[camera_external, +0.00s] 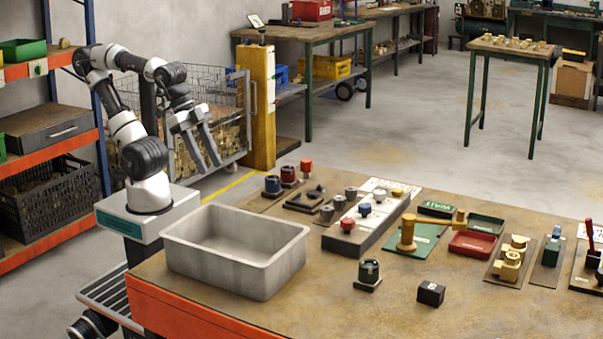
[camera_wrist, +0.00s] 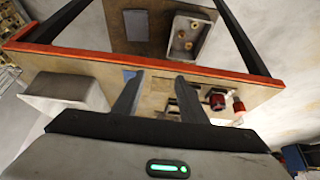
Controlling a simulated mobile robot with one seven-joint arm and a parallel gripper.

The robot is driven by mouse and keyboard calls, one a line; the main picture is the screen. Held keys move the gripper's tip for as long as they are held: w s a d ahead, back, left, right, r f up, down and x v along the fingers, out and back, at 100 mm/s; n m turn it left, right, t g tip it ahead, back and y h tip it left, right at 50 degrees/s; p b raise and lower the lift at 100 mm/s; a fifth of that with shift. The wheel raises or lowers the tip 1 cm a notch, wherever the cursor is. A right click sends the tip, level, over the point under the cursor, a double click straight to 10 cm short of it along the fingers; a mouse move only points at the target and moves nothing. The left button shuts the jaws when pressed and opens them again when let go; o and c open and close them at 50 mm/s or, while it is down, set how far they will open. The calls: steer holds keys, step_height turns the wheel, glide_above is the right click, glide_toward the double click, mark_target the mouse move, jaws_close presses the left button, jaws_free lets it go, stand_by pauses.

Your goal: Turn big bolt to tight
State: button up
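My gripper (camera_external: 203,165) is raised in the air at the left of the table, apart from everything on it. Its two fingers point down and stand apart with nothing between them; in the wrist view my gripper (camera_wrist: 158,88) is also open and empty. I cannot tell for certain which part is the big bolt. A tall brass bolt-like piece (camera_external: 408,232) stands upright on a green plate (camera_external: 425,239). A dark round-topped piece (camera_external: 369,271) stands on a small black base nearer the front. How tight either sits does not show.
A grey open bin (camera_external: 236,252) stands at the table's left front. Red and blue knobs, a long dark block (camera_external: 350,238), a red tray (camera_external: 472,244), a black cube (camera_external: 431,293) and several brass fittings crowd the table (camera_external: 325,305). The front middle is mostly clear.

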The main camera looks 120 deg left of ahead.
step_height(320, 180, up, 22)
steer(key=w+a+r+n+g+p, duration=0.1)
steer(key=w+a+r+n+p, duration=0.25)
steer(key=w+p, duration=0.45)
steer(key=n+g+p, duration=0.5)
steer(key=n+p, duration=1)
steer(key=p, duration=0.2)
glide_above(320, 188)
step_height(320, 188, down, 3)
steer(key=shift+m, duration=0.25)
steer(key=f, duration=0.9)
steer(key=f+b, duration=0.1)
steer(key=f, duration=1.9)
steer(key=shift+s+a+f, duration=0.1)
steer(key=shift+s+a, duration=0.1)
steer(key=shift+a, duration=0.2)
jaws_close()
